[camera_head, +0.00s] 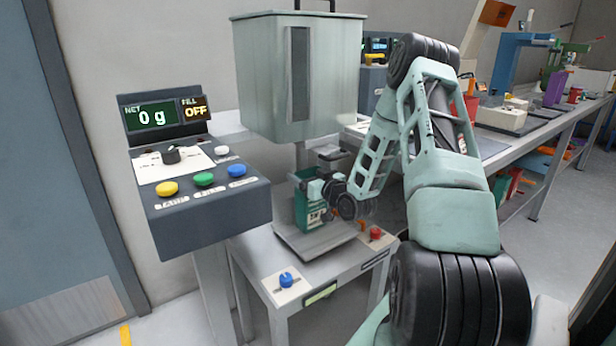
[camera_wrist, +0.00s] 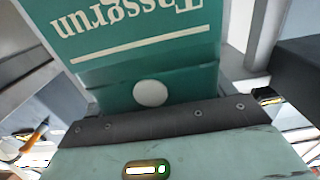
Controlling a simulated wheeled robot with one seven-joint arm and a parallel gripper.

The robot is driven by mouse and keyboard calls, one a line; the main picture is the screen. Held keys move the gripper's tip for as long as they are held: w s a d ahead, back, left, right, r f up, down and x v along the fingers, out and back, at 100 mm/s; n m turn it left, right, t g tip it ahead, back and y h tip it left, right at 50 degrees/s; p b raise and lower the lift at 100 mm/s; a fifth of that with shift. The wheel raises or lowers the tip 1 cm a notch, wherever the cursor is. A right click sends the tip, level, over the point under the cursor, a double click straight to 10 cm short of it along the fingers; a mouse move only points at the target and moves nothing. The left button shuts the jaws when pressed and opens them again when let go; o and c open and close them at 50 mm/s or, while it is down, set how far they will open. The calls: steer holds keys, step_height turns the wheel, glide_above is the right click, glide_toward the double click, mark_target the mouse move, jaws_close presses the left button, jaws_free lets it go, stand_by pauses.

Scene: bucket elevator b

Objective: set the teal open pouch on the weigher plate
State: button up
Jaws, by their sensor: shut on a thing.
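The teal open pouch (camera_head: 306,210) is held upright by my gripper (camera_head: 314,188), which is shut on it. In the wrist view the pouch (camera_wrist: 148,60) fills the upper middle, with white lettering upside down and a white round spot low on its face. The weigher plate (camera_head: 322,242) is the flat grey plate on the low stand, under the pouch in the head view. I cannot tell whether the pouch bottom touches the plate or hangs just above it. The fingertips are partly hidden by the arm and pouch.
A large grey-green hopper (camera_head: 300,75) hangs directly above the plate. The control box (camera_head: 190,180) at left reads 0 g and fill OFF. A blue knob (camera_head: 286,279) and a red knob (camera_head: 375,233) are on the stand. A cluttered bench (camera_head: 530,125) runs along the right.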

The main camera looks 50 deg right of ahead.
steer(key=shift+f, duration=0.15)
steer(key=o, duration=0.7)
steer(key=shift+r, duration=0.35)
steer(key=v, duration=1.2)
steer(key=shift+f, duration=0.15)
